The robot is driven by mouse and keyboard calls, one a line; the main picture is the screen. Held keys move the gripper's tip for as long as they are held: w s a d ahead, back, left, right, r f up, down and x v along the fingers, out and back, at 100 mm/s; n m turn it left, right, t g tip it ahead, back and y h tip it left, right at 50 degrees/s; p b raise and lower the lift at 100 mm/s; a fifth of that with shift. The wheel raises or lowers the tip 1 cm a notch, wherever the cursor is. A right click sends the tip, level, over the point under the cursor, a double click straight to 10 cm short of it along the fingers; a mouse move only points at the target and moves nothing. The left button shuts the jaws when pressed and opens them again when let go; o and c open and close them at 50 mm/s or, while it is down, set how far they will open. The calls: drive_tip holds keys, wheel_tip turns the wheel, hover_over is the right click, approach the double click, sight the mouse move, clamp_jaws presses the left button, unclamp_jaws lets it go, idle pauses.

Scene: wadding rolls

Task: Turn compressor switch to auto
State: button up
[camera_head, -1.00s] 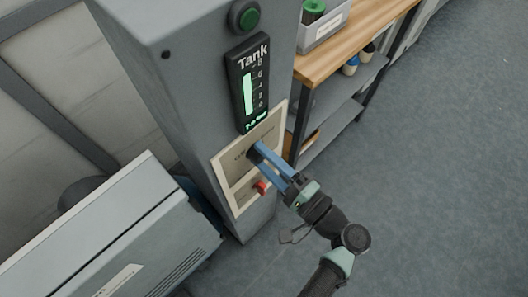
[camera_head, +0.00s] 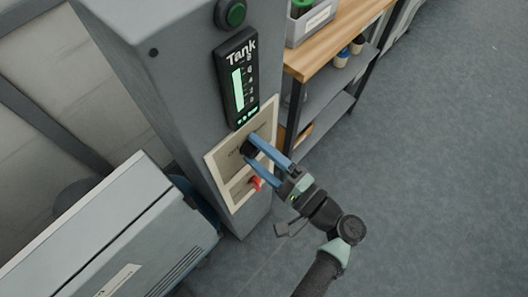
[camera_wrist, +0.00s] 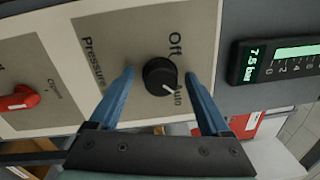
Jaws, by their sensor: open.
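The compressor switch is a black round knob (camera_wrist: 155,70) on a beige plate (camera_wrist: 105,20) with "Off" and "Auto" labels. Its white pointer mark is turned toward "Auto" in the wrist view. My gripper (camera_wrist: 160,74) is open, with one blue finger on each side of the knob and visible gaps between them. In the head view the knob (camera_head: 248,150) sits at my fingertips, partly hidden by the upper finger. I cannot tell how far the tips stand from the plate.
A red knob (camera_wrist: 20,98) is on the same panel, close to one finger in the head view. A shelf with a wooden top (camera_head: 335,45) stands at right; a grey machine (camera_head: 110,230) at lower left.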

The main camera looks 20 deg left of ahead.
drive_tip(key=b+v, duration=0.1)
drive_tip(key=v, duration=1.2)
drive_tip(key=shift+b, duration=0.4)
drive_tip(key=w+r+n+t+h+p, duration=0.35)
drive_tip(key=w+r+h, duration=0.35)
drive_tip(key=w+r, duration=0.55)
drive_tip(key=w+d+r+n+t+h+p, duration=0.15)
drive_tip(key=w+r, duration=0.25)
drive_tip(key=r, duration=0.4)
drive_tip(key=w+r+t+h+p, duration=0.1)
drive_tip(key=w+r+t+h, duration=0.25)
drive_tip(key=r, duration=0.45)
drive_tip(key=s+r+t+h+p, duration=0.1)
drive_tip(key=s+r+t, duration=0.3)
drive_tip(key=r, duration=0.8)
drive_tip(key=s+r+n+t+h+p, duration=0.1)
drive_tip(key=s+r+t, duration=0.3)
drive_tip(key=r, duration=0.8)
drive_tip(key=s+a+r+t+h+p, duration=0.1)
drive_tip(key=s+r+t+h, duration=0.2)
drive_tip(key=s+r, duration=0.4)
wheel_tip(320, 180, up, 5)
drive_tip(key=shift+t, duration=0.75)
